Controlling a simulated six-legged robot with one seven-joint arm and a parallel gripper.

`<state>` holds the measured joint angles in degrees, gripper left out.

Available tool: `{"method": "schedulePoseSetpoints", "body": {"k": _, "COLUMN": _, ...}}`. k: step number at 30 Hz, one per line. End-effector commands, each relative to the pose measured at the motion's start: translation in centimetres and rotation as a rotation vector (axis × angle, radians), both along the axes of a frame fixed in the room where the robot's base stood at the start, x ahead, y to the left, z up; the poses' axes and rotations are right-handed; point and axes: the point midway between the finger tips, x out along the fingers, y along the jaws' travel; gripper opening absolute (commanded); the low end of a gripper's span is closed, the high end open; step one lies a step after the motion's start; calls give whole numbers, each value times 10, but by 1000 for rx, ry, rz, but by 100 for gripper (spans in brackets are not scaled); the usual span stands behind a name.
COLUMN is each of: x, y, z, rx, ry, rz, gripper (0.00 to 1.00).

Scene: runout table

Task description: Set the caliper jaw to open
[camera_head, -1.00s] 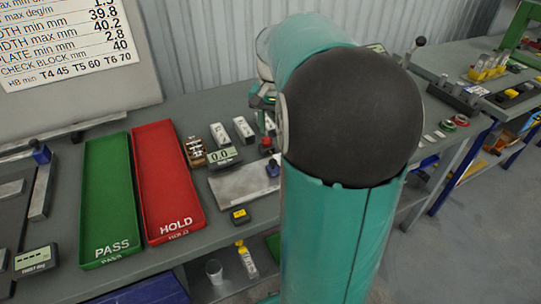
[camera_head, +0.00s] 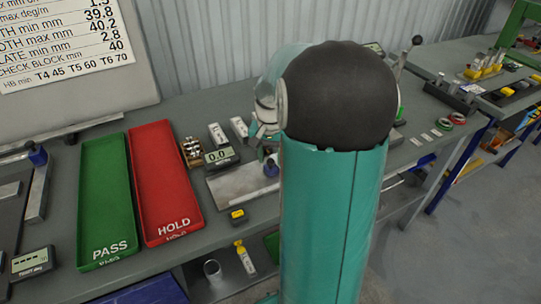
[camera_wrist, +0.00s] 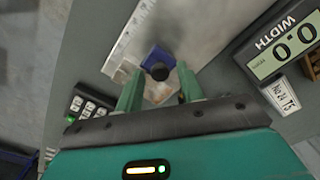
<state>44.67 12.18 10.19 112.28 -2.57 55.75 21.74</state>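The caliper's blue jaw block (camera_wrist: 158,60) with a black knob sits on a pale metal plate (camera_wrist: 205,25) with a ruled scale. In the head view the blue jaw (camera_head: 271,168) is at the plate's right end. The width display (camera_wrist: 283,50) reads 0.0, as it does in the head view (camera_head: 217,156). My gripper (camera_wrist: 158,78) is open, its two teal fingers apart on either side of the blue jaw in the picture, with gaps visible. Contact or height cannot be told. In the head view my arm mostly hides the gripper.
A green PASS tray (camera_head: 105,205) and a red HOLD tray (camera_head: 165,185) lie left of the plate. A small yellow-black device (camera_head: 237,215) is near the front edge. A dark keypad-like device (camera_wrist: 90,103) is left of my fingers.

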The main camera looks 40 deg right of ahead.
Motion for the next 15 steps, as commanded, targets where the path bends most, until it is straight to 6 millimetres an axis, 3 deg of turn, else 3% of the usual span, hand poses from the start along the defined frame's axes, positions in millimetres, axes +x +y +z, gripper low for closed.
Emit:
{"method": "schedulePoseSetpoints", "body": {"k": 1, "x": 0, "y": 0, "z": 0, "rx": 0, "ry": 0, "rz": 0, "gripper": 27}}
{"method": "schedulePoseSetpoints", "body": {"k": 5, "x": 0, "y": 0, "z": 0, "rx": 0, "ry": 0, "rz": 0, "gripper": 2}}
{"method": "schedulePoseSetpoints", "body": {"k": 6, "x": 0, "y": 0, "z": 0, "rx": 0, "ry": 0, "rz": 0, "gripper": 0}}
{"method": "schedulePoseSetpoints", "body": {"k": 11, "x": 0, "y": 1, "z": 0, "rx": 0, "ry": 0, "rz": 1, "gripper": 0}}
{"method": "schedulePoseSetpoints", "body": {"k": 15, "x": 4, "y": 13, "z": 1, "rx": -1, "ry": -1, "rz": 4, "gripper": 0}}
